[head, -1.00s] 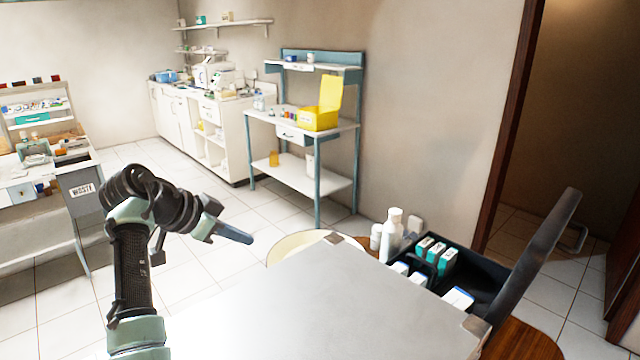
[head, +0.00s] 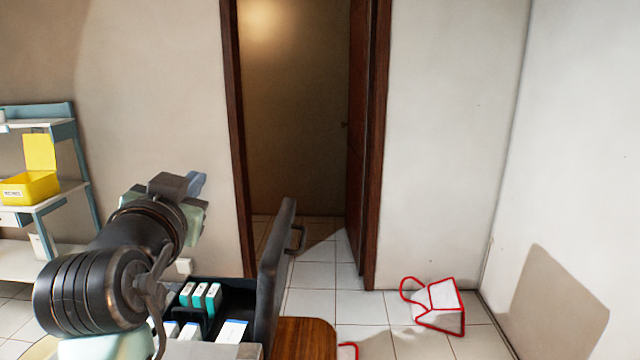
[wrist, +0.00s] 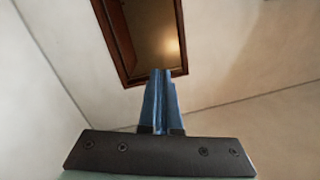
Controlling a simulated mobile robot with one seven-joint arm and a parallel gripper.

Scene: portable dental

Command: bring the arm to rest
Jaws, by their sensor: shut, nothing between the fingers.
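My gripper (head: 196,184) is at the end of my folded arm, at the left of the head view, raised in front of the wall beside the doorway. In the wrist view its blue fingers (wrist: 160,100) lie side by side, shut, with nothing between them. They point toward the doorway and wall. The gripper touches nothing that I can see.
A black open case (head: 240,300) with teal-and-white boxes (head: 200,297) stands below my arm, its lid upright. A wooden surface (head: 305,338) is beside it. A red-edged white bag (head: 440,303) sits on the floor. The doorway (head: 295,120) is open. A yellow box (head: 30,187) is on a shelf at left.

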